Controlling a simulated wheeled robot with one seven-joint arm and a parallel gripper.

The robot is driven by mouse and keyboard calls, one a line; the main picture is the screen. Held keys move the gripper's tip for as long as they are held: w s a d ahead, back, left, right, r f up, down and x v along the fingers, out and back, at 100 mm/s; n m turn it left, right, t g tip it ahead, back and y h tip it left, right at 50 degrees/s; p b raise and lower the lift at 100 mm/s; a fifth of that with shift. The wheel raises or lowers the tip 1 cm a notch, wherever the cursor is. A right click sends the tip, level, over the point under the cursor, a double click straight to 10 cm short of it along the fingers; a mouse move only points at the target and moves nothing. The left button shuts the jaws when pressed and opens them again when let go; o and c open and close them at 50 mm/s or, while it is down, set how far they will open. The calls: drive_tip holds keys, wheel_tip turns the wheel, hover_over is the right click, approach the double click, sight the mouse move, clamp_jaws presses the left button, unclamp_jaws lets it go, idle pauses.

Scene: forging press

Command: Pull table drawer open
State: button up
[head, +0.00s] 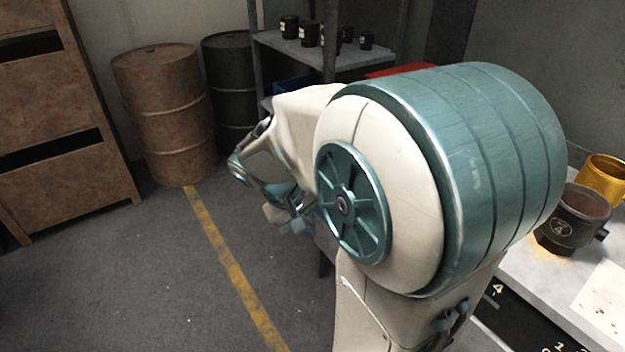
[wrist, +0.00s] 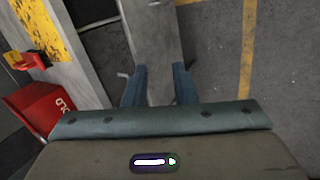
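A table with a light top (head: 525,277) stands at the right in the head view, partly hidden behind my arm. A dark panel with white numerals (head: 517,318) shows below its front edge. I cannot tell whether this panel is a drawer front, and no drawer handle is clearly visible. My gripper (head: 287,219) is small and partly hidden by my arm, left of the table and above the floor. In the wrist view my gripper's two fingers (wrist: 159,84) are apart with nothing held. A grey post or beam (wrist: 154,38) lies beyond them; its distance is unclear.
A dark mug-like pot (head: 573,219) and a brass pot (head: 604,179) stand on the table. Shelves (head: 330,55), a rusty barrel (head: 165,115) and a rusty cabinet (head: 65,195) stand behind. A red box (wrist: 42,104) is left of my gripper. Floor around the yellow line (head: 225,258) is clear.

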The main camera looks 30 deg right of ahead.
drive_tip(key=w+d+f+n+t+h+b, duration=0.1)
drive_tip(key=w+d+f+h+b, duration=0.4)
drive_tip(key=w+f, duration=0.35)
drive_tip(key=w+d+f+n+t+h+b, duration=0.1)
drive_tip(key=w+d+f+h+b, duration=0.5)
drive_tip(key=w, duration=0.3)
drive_tip(key=shift+y, duration=0.6)
drive_tip(key=x, duration=1.3)
drive_tip(key=shift+f+b, duration=0.3)
drive_tip(key=shift+f, duration=0.15)
clamp_jaws()
